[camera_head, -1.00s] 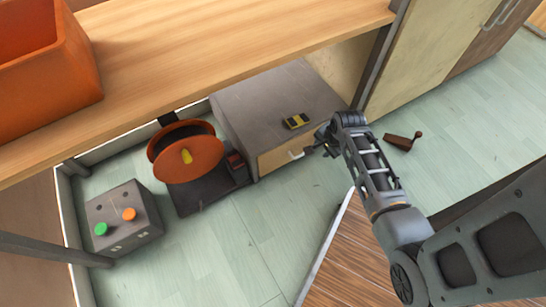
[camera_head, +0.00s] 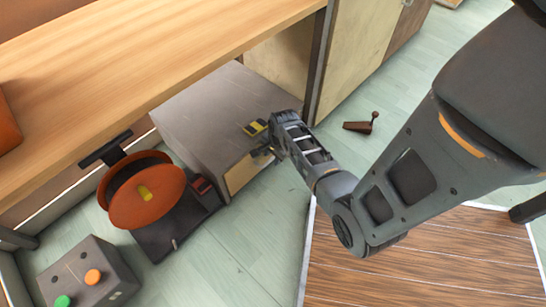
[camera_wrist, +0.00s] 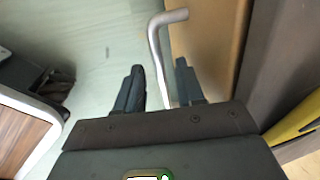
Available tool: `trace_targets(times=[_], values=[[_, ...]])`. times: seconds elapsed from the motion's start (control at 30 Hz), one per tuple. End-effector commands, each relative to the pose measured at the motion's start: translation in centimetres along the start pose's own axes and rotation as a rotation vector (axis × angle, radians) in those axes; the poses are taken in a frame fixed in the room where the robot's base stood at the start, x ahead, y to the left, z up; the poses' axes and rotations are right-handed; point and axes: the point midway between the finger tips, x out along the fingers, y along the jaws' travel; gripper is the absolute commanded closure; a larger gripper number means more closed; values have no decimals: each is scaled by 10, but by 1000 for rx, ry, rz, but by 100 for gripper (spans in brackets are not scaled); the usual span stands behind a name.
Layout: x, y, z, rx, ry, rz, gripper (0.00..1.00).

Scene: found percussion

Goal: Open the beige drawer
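The beige drawer (camera_head: 240,176) is the low front of a grey cabinet (camera_head: 205,105) under the wooden bench. It looks shut in the head view, though my arm hides part of it. My gripper (camera_head: 262,153) is at the drawer front, and its fingers are small and partly hidden there. In the wrist view the beige front (camera_wrist: 208,35) stands at the right. A bent metal handle (camera_wrist: 157,50) runs between the two fingers of my gripper (camera_wrist: 162,85). The fingers are apart, with visible gaps beside the handle, so they are around it and not clamped.
A yellow and black object (camera_head: 255,128) lies on the cabinet top. A red-orange reel (camera_head: 146,190) stands left of the cabinet, and a grey button box (camera_head: 88,275) is at the lower left. A dark brown object (camera_head: 358,126) lies on the open floor at the right.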

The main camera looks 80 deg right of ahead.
Motion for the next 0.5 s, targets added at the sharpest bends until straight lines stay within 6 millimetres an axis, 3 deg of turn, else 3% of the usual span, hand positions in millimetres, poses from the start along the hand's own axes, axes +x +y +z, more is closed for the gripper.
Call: trace_targets(times=[0.2, 0.5], values=[[0, 0, 0, 0, 0, 0, 62], [0, 0, 0, 0, 0, 0, 90]])
